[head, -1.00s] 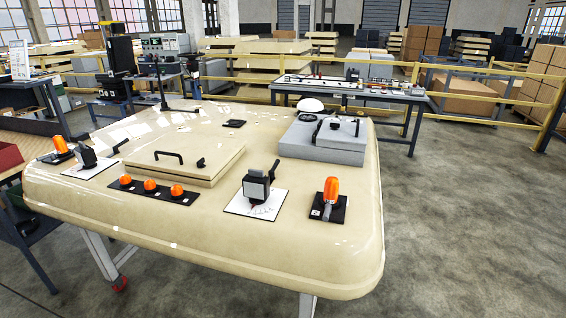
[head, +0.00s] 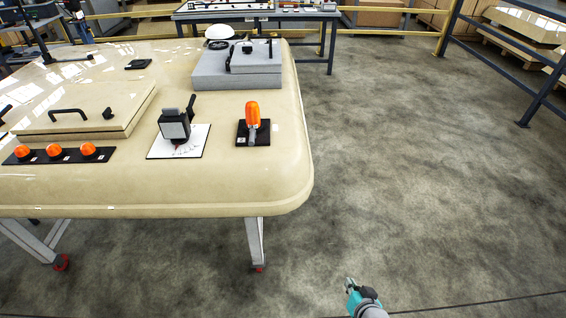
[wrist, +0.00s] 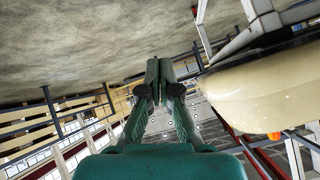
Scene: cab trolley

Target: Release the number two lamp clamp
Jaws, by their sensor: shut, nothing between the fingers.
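An orange lamp (head: 252,114) stands upright on a black plate at the right front corner of the cream cab roof (head: 230,185). A grey clamp lever (head: 252,132) sits against its front side. The plate's label is too small to read, so I cannot tell its number. My gripper (head: 348,282) is low over the floor at the bottom of the head view, right of the roof and well apart from the lamp. In the wrist view its fingers (wrist: 153,72) are together and empty. A small orange spot (wrist: 273,135) shows at the roof edge there; I cannot tell which lamp.
A black switch with a handle (head: 174,126) stands on a white plate left of the lamp. Several orange domes (head: 54,150) sit on a black strip. A grey box (head: 237,70) is behind the lamp. Trolley legs (head: 254,240) stand below. Floor to the right is clear.

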